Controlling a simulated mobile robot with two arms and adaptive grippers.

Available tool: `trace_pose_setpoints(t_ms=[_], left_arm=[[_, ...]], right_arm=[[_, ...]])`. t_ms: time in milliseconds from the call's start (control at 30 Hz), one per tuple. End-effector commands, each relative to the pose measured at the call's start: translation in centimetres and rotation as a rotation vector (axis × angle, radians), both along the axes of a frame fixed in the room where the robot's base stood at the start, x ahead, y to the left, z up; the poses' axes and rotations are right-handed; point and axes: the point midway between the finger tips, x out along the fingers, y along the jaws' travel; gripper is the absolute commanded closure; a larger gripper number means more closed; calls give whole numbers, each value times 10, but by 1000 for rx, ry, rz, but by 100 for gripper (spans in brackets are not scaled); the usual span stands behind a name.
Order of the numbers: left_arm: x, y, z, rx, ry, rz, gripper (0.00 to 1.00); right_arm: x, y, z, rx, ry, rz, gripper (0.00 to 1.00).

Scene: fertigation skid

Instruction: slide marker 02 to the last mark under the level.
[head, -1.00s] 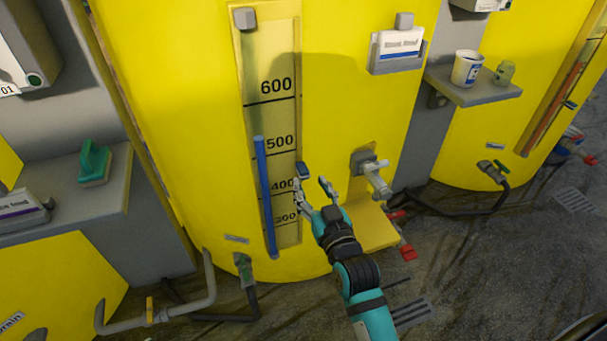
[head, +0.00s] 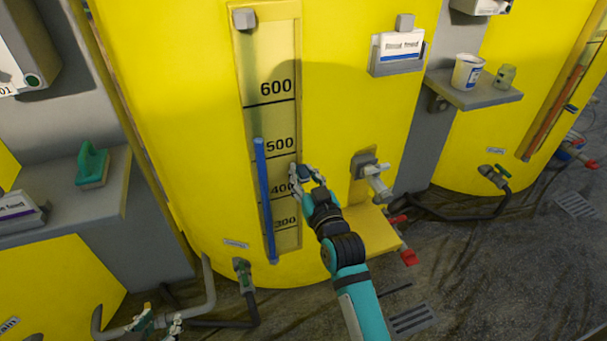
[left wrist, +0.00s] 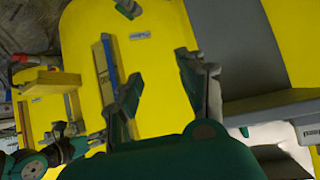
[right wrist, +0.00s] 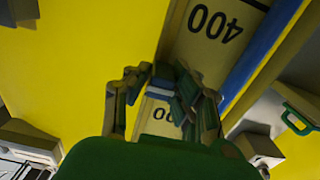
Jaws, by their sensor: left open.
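The level scale (head: 272,60) on the middle yellow tank is marked 600, 500, 400 and 300. A blue level column (head: 265,195) in it ends just above the 500 line. My right gripper (head: 307,172) is at the scale's right edge, between the 500 and 400 lines. In the right wrist view its fingers close in on both sides of a small blue-grey marker (right wrist: 160,86); its number is unreadable. The marker is largely hidden in the head view. My left gripper (head: 156,322) is open and empty at the lower left; its spread fingers show in the left wrist view (left wrist: 158,75).
A tap (head: 372,178) and a yellow ledge (head: 365,232) are right of my right gripper. A grey shelf (head: 490,92) holds a white cup (head: 467,72). A green-handled brush (head: 92,165) lies on the left bench. Pipes run low in front.

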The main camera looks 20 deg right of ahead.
Motion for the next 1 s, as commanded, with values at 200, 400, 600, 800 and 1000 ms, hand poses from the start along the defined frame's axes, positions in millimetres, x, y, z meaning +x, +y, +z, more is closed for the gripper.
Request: trace_pose_setpoints(t_ms=[200,400,600,800,1000], left_arm=[[0,0,0,1,1,1,60],[0,0,0,1,1,1,60],[-21,8,-13,30,146,9,60],[-68,24,-37,90,421,30,60],[-100,34,-49,123,587,43,60]], right_arm=[[0,0,0,0,0,0,100],[0,0,0,0,0,0,100],[0,0,17,-1,-1,0,100],[0,0,38,-2,-1,0,100],[0,0,46,-1,-1,0,100]])
